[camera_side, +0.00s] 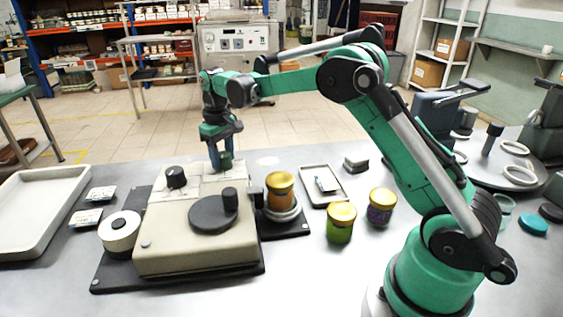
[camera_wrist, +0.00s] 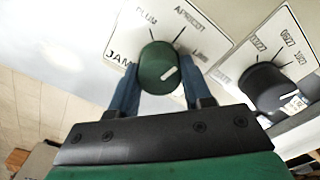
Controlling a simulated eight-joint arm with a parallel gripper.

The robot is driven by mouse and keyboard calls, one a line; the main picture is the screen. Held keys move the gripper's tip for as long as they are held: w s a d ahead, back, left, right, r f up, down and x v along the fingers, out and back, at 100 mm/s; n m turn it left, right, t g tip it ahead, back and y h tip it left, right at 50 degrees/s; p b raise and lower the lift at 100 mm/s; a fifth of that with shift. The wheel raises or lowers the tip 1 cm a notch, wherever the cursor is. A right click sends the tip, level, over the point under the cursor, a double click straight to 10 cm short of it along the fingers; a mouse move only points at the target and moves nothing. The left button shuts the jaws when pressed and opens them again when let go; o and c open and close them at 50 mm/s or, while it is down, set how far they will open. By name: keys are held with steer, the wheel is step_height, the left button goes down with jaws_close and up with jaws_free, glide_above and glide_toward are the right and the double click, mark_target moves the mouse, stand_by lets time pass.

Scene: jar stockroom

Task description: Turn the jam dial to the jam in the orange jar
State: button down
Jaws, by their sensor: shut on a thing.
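My gripper (camera_wrist: 156,98) is shut on the green jam dial (camera_wrist: 158,64), one blue finger on each side of the knob. The plate behind it reads JAM, with marks PLUM, APRICOT and LIME running left to right. The knob's white line slants up and right, roughly towards LIME. In the side view my gripper (camera_side: 222,158) reaches down to the back of the beige machine (camera_side: 165,238), and the dial is mostly hidden there. The gold-lidded orange jar (camera_side: 280,191) stands on a round support at the machine's right.
A second, black knob (camera_wrist: 261,84) sits close right of the jam dial; its labels are partly cut off. A green jar (camera_side: 341,224) and a purple jar (camera_side: 381,208) stand to the right. A pale tray (camera_side: 20,240) is at the left.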

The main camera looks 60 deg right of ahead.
mark_target(222, 154)
steer(key=shift+n, duration=1)
steer(key=shift+c, duration=1.8)
jaws_free()
steer(key=shift+r, duration=2.85)
